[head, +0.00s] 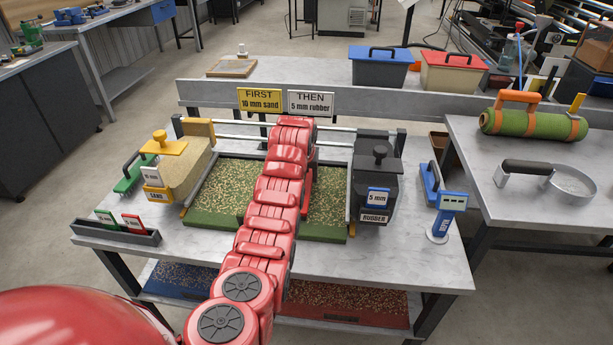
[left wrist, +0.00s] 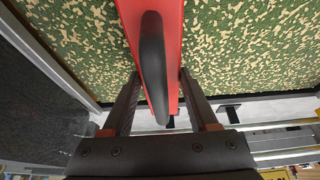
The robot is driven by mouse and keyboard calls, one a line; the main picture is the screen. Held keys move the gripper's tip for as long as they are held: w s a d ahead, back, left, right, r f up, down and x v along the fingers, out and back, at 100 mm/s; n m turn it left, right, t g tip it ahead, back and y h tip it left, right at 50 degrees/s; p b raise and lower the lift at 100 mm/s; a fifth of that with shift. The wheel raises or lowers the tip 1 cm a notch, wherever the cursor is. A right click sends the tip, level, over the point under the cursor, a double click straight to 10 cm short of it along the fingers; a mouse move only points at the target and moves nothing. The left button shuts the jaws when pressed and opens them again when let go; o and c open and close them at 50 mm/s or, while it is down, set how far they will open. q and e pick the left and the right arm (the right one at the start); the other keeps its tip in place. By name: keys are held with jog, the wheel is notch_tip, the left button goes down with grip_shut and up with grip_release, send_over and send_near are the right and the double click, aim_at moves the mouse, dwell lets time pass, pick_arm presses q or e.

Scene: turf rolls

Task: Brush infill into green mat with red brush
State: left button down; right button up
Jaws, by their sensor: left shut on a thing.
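The green mat (head: 217,188) lies in the middle of the table, covered with pale tan infill flecks. My red left arm crosses it and hides its middle strip. In the left wrist view the red brush (left wrist: 176,55) with its black handle is over the speckled mat (left wrist: 240,45). My left gripper (left wrist: 160,77) is shut on the brush, one finger on each side. In the head view the arm hides most of the gripper and brush. Whether the bristles touch the mat cannot be seen. My right gripper is not in view.
A yellow-lidded sand hopper (head: 178,165) stands left of the mat, a black rubber hopper (head: 375,190) right. A green brush (head: 131,172) and a blue brush (head: 430,183) lie farther out. Signs (head: 285,101) stand behind. A turf roll (head: 535,124) rests on the right table.

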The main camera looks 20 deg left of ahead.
pick_arm(q)
jog(key=shift+w+d+b, duration=0.1)
jog(key=shift+w+d, duration=0.25)
jog(key=shift+d, duration=0.7)
jog(key=shift+w+d+b, duration=0.1)
jog(key=shift+w+d, duration=0.2)
jog(key=shift+d, duration=0.7)
jog(key=shift+w+d+b, duration=0.1)
jog(key=shift+w+d, duration=0.25)
jog(key=shift+d, duration=0.7)
notch_tip(320, 180, up, 7)
jog(key=p, duration=0.1)
jog(key=shift+s, duration=0.1)
